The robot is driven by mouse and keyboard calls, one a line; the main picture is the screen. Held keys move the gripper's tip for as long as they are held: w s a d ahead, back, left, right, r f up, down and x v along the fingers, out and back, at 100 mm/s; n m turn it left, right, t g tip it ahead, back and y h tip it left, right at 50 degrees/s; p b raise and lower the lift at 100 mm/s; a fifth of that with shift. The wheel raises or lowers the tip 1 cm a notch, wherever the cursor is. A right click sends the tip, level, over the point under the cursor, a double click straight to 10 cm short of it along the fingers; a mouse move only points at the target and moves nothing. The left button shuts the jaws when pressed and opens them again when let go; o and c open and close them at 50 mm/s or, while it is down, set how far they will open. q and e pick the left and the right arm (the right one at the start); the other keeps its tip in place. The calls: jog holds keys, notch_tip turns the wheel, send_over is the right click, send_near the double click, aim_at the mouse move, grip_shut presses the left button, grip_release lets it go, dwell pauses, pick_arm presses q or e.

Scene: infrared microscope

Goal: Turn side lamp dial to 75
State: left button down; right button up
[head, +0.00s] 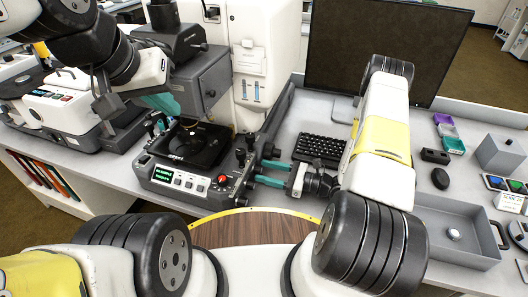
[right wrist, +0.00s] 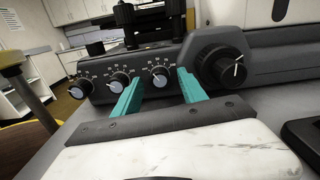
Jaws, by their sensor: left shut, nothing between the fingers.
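The microscope's side panel in the right wrist view carries a row of three small dials: a left dial (right wrist: 78,90), a middle dial (right wrist: 117,82) and a right dial (right wrist: 160,77). Scale marks surround them, too small to read, so I cannot tell which is the side lamp dial. My right gripper (head: 260,172) is open at the microscope's right side. In the right wrist view its teal fingers stand either side of the right dial, with a gap to it. My left gripper (head: 168,104) is shut and empty, above the microscope's left side.
A large black knob (right wrist: 220,68) sits just right of the right finger. The microscope base (head: 190,180) has a lit green display and a red knob (head: 222,180). A keyboard (head: 320,149), a monitor (head: 385,45) and a grey tray (head: 455,235) are on the bench.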

grip_shut()
jog(key=shift+m, duration=2.9)
jog(key=shift+o, duration=0.4)
grip_release()
jog(key=shift+v, duration=3.95)
jog(key=shift+w, duration=0.1)
